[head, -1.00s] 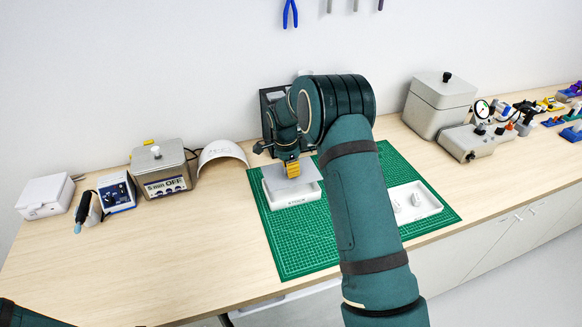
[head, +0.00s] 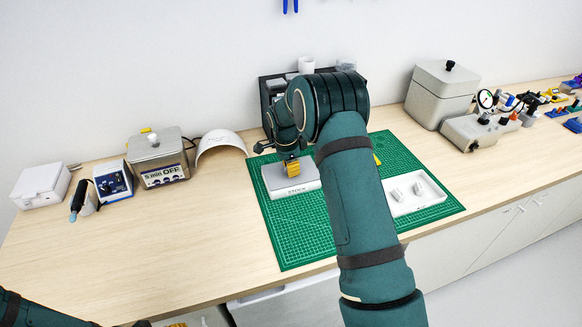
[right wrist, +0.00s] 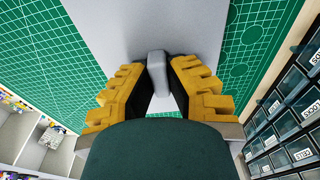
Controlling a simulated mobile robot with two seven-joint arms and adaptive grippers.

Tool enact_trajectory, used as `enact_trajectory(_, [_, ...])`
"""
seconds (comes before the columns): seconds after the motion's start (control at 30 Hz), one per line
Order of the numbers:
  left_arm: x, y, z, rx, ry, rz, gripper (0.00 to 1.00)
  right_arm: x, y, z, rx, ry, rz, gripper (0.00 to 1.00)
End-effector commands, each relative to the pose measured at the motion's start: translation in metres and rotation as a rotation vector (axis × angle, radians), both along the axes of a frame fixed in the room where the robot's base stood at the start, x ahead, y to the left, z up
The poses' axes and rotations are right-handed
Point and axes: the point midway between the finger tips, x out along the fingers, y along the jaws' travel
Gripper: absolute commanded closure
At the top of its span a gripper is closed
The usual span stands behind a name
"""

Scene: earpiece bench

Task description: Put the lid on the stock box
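The stock box (head: 292,192) is a low white box with a STOCK label, standing on the green mat. The flat grey lid (head: 272,175) lies over its top and looks level; I cannot tell whether its edges are fully seated. My right gripper (head: 292,170) is above the lid. In the right wrist view, its dark finger pads (right wrist: 157,72) close on both sides of the lid's grey handle (right wrist: 156,78). My left arm shows at the bottom left of the head view, with a bit of the left gripper (head: 177,324) at the lower edge; its fingers are mostly cut off.
A white tray (head: 432,199) with small white pieces lies on the green mat (head: 300,245), right of my right arm. A dark drawer rack (right wrist: 290,115) stands behind the box. An ultrasonic-style tank (head: 160,160) and a white curved cover stand left. The front left bench is clear.

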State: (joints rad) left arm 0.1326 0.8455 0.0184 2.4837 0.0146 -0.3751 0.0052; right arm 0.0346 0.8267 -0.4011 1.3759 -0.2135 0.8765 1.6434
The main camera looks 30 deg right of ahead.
Motion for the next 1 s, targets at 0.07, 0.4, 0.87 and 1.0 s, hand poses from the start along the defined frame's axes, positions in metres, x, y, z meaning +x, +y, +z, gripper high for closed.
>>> enact_trajectory(0.07, [0.0,0.0,0.0,0.0,0.0,0.0,0.54,0.0,0.0,0.0,0.0,0.0,0.0,0.6])
enact_trajectory(0.4, [0.0,0.0,0.0,-0.001,-0.001,-0.001,0.54,0.0,0.0,0.001,0.0,0.0,0.0,0.57])
enact_trajectory(0.87, [0.0,0.0,0.0,0.0,0.0,0.0,0.54,0.003,0.009,0.076,0.0,-0.005,0.003,0.57])
enact_trajectory(1.0, [0.0,0.0,0.0,0.0,0.0,0.0,0.54,0.003,0.012,0.099,-0.001,-0.004,0.001,0.57])
